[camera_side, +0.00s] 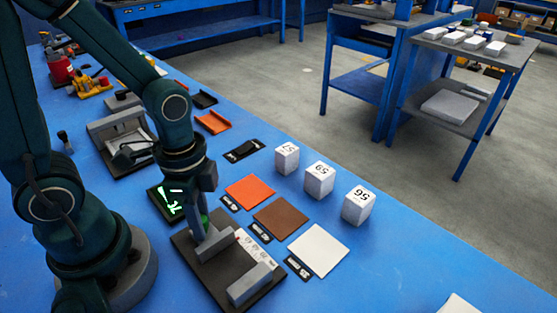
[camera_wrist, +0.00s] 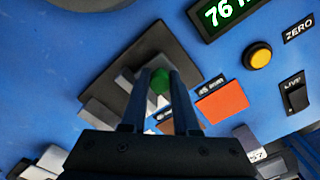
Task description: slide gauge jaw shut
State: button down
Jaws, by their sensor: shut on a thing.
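The gauge has a dark base plate (camera_side: 188,243) on the blue bench. A grey sliding jaw (camera_side: 213,248) and a grey end jaw (camera_side: 250,284) stand on it, with a clear gap between them. My gripper (camera_side: 203,221) is shut on the green knob of the sliding jaw; the knob (camera_wrist: 160,80) shows between both fingers in the wrist view. The display (camera_side: 169,201) is lit green; in the wrist view the display (camera_wrist: 230,10) reads 76, with its unit cut off.
Orange (camera_side: 250,190), brown (camera_side: 281,221) and white (camera_side: 318,249) panels lie right of the gauge. Numbered white blocks (camera_side: 319,180) stand behind them. A yellow button (camera_wrist: 257,55) and black switch (camera_wrist: 297,96) are near the display.

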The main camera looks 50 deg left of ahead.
jog(key=shift+d, duration=3.9)
jog(key=c, duration=0.9)
grip_release()
jog(key=shift+c, duration=0.2)
jog(key=shift+r, duration=0.1)
jog(key=shift+r, duration=2.5)
